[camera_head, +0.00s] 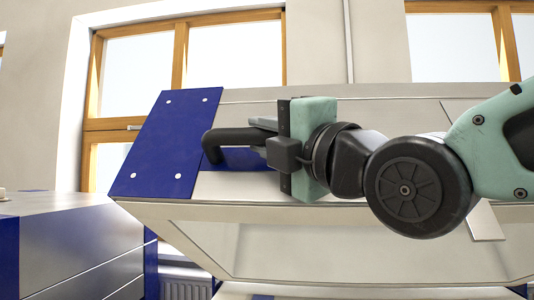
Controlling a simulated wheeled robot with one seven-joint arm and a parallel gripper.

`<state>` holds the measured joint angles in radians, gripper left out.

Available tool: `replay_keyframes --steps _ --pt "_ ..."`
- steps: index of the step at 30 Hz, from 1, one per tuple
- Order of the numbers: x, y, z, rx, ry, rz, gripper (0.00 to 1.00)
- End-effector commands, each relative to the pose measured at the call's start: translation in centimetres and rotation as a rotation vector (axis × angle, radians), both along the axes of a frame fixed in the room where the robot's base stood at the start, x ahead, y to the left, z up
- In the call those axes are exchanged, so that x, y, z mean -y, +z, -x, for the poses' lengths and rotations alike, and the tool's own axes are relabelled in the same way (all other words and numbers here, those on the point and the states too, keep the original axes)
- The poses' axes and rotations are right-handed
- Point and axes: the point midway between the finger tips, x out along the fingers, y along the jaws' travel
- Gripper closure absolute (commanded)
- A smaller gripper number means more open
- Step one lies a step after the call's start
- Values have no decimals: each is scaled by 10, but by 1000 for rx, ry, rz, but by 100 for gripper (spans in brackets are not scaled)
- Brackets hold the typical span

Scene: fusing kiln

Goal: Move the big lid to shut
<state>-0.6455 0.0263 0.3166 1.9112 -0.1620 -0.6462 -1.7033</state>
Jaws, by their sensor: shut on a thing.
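The big lid (395,108) is raised and tilted, with its pale inner underside (330,248) showing below its front edge. It is light metal with a blue panel (160,150) at its left end. A black bar handle (228,141) is fixed on the lid near the blue panel. My gripper (268,140) is shut on this handle, coming from the right. My arm hides the right middle of the lid, and the fingertips are partly hidden behind the gripper body.
A grey and blue cabinet (75,235) stands at the lower left. A radiator (185,288) shows below the lid. Wood-framed windows (180,60) and a pale wall (375,45) are behind. A narrow gap separates the cabinet from the lid.

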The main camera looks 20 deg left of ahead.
Motion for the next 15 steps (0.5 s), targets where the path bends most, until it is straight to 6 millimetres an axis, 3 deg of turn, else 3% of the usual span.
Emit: replay_keyframes --steps 1,3,15 --pt "1 -19 4 11 0 -1 100" --pt "3 -28 9 27 0 -6 100" --pt "7 -60 28 87 0 -20 100"
